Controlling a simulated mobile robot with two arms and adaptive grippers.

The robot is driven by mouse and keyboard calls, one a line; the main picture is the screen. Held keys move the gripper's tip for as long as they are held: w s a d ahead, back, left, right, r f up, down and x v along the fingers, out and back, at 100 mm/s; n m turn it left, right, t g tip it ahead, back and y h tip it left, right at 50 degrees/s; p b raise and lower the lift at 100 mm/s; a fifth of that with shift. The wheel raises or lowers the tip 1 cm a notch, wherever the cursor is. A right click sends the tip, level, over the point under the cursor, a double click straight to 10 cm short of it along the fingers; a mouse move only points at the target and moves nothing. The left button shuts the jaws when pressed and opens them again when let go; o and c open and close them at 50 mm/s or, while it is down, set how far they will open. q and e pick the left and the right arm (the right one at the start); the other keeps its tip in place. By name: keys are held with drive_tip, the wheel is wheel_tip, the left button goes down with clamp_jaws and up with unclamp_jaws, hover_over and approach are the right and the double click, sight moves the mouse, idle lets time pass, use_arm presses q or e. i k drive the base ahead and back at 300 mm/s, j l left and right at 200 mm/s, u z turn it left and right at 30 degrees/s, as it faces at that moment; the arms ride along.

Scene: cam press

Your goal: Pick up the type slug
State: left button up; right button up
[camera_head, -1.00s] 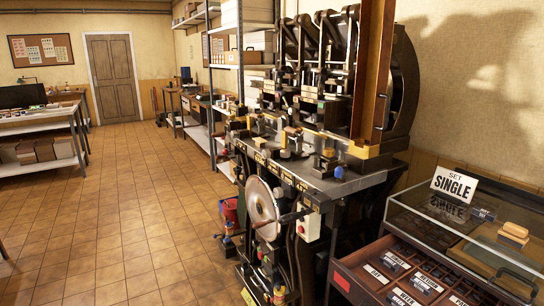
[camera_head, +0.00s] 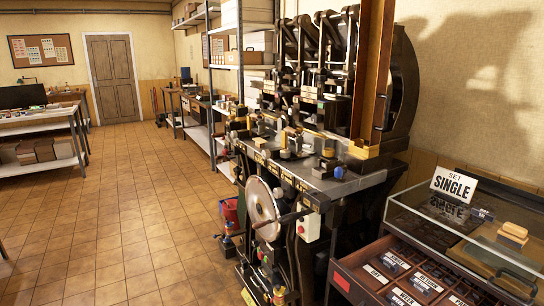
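Several small dark blocks with white labels, which look like type slugs (camera_head: 392,263), lie in the compartments of an open wooden drawer (camera_head: 349,271) at the lower right. I cannot tell which block is the task's slug. Neither of my grippers shows in this view.
A large dark press (camera_head: 320,140) with a round wheel (camera_head: 263,209) stands left of the case. Tan blocks (camera_head: 513,234) sit at the case. The tiled floor (camera_head: 130,210) at left is clear.

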sight(491, 216)
drive_tip(key=z, duration=1.35)
